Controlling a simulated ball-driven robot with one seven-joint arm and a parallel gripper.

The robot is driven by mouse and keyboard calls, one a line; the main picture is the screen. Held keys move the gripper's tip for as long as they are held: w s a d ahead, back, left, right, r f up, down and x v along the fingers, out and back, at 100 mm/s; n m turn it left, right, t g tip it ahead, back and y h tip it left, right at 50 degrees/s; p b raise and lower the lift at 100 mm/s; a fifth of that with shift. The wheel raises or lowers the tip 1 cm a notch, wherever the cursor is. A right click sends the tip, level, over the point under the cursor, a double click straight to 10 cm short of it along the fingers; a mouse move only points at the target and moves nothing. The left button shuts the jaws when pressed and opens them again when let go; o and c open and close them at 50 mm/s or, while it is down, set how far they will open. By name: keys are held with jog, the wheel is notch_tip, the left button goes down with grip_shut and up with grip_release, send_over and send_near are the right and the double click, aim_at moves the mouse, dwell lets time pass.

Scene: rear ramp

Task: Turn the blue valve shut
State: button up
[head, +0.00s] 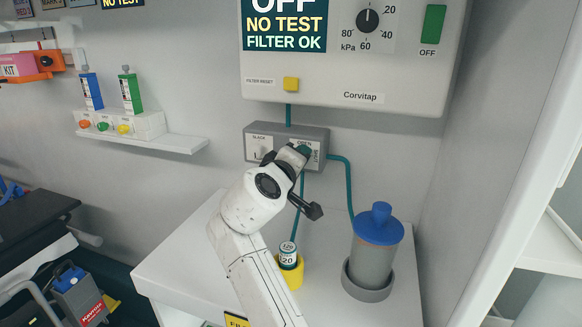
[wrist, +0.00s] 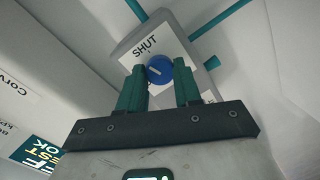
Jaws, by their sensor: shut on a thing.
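The blue valve (wrist: 159,70) is a small round knob with a pale slanted line on its face. It sits on a grey valve block (wrist: 128,42) with a white label. "SHUT" is printed at the upper left of the knob in the wrist view; "OPEN" shows above the gripper in the head view. My gripper (wrist: 160,77) has its green fingers on either side of the knob and is shut on it. In the head view my gripper (head: 303,152) covers the knob at the right half of the grey block (head: 287,133). I cannot tell which label the line points to.
A panel (head: 350,95) reading "OFF NO TEST FILTER OK" hangs above. Teal pipes (head: 349,185) run from the block. A grey canister with a blue lid (head: 380,225) and a yellow holder (head: 291,272) with a small container stand on the white counter (head: 180,262) below.

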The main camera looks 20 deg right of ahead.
jog(key=shift+a+m+b, duration=0.1)
jog(key=shift+m+b, duration=0.7)
jog(key=shift+m, duration=0.5)
jog(key=o, duration=0.9)
jog(key=shift+o, duration=0.7)
jog(key=shift+s, duration=0.1)
jog(key=v, duration=1)
jog(key=shift+s, duration=0.35)
jog(key=shift+a, duration=0.15)
